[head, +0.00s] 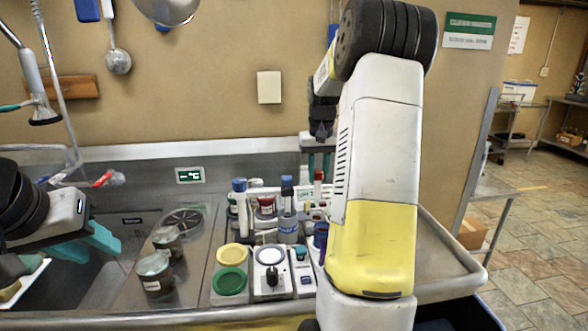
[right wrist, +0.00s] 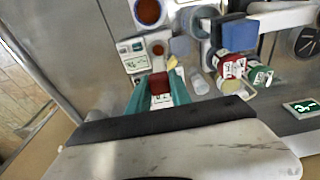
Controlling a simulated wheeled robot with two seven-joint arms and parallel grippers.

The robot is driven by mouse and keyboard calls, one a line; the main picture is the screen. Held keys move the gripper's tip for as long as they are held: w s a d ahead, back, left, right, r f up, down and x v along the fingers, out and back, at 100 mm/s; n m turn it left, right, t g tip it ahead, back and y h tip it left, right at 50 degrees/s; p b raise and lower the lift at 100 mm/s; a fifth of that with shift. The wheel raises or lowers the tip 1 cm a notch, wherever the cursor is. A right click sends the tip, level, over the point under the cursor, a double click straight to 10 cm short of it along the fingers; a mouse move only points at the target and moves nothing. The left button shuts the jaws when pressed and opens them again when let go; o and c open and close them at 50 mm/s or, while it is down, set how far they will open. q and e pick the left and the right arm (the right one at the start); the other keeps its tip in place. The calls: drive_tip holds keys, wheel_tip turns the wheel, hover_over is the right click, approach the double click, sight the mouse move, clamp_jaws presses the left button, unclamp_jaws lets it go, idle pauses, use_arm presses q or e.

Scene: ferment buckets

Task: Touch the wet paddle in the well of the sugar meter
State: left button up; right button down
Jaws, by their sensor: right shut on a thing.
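My right gripper (head: 318,165) points down above the back of the counter. In the right wrist view its teal fingers (right wrist: 158,93) are shut on a small red piece (right wrist: 158,83), apparently the paddle's grip. The paddle's lower end is hidden, so I cannot see whether it is wet. A pale instrument with a small screen (right wrist: 128,47), probably the sugar meter, lies just beyond the fingers; a small round spot beside the screen may be its well. I cannot see the paddle touching it. My left gripper (head: 98,241) hangs over the sink at the left, apparently empty; its finger gap is unclear.
Bottles and jars, including a blue-capped bottle (head: 288,210), crowd the counter near the right gripper. A yellow-and-green-lidded unit (head: 231,281) and a white unit with a black knob (head: 271,285) stand in front. Two jars (head: 154,272) stand by the sink. My right arm hides part of the counter.

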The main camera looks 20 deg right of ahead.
sight(317, 200)
drive_tip(key=shift+f, duration=2.35)
drive_tip(key=shift+f, duration=0.5)
drive_tip(key=shift+r, duration=3)
